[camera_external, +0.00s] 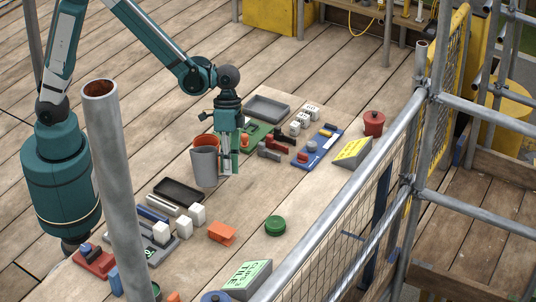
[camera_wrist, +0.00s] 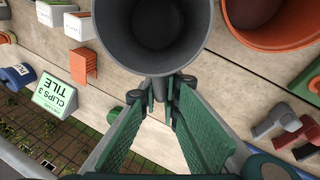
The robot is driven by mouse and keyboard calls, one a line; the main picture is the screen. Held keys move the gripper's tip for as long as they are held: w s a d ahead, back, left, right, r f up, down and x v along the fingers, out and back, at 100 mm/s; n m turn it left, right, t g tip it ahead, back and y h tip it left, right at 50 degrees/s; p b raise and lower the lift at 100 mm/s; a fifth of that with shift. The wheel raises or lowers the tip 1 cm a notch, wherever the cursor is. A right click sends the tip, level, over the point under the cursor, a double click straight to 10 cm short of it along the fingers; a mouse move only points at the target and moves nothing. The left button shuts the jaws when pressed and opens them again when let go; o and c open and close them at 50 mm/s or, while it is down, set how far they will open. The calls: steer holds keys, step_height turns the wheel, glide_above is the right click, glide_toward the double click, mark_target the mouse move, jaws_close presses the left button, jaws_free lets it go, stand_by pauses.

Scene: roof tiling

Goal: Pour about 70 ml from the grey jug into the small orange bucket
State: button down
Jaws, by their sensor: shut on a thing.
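The grey jug (camera_external: 204,168) is upright in the middle of the work area. My gripper (camera_external: 228,166) is shut on its near side, and in the wrist view the green finger pads (camera_wrist: 165,92) close on a grip at the jug's wall. The wrist view looks into the jug (camera_wrist: 150,35); its inside is dark grey and I cannot tell the level of any liquid. The small orange bucket (camera_external: 206,140) is just behind the jug, which hides most of it. In the wrist view the bucket (camera_wrist: 285,36) is right of the jug, apart from it, with a dark inside.
White blocks (camera_external: 197,215), an orange bracket (camera_external: 222,233) and a green lid (camera_external: 275,225) lie nearer. A railing (camera_external: 340,215) borders the right.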

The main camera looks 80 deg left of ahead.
steer(key=shift+s+d+f+y, duration=0.1)
steer(key=shift+d+f+y, duration=0.4)
steer(key=shift+y, duration=0.5)
steer(key=shift+d+r+m+t+y, duration=0.2)
steer(key=shift+r+m+t+y, duration=0.1)
steer(key=shift+y, duration=0.5)
steer(key=shift+y, duration=0.3)
steer(key=shift+d+r, duration=0.1)
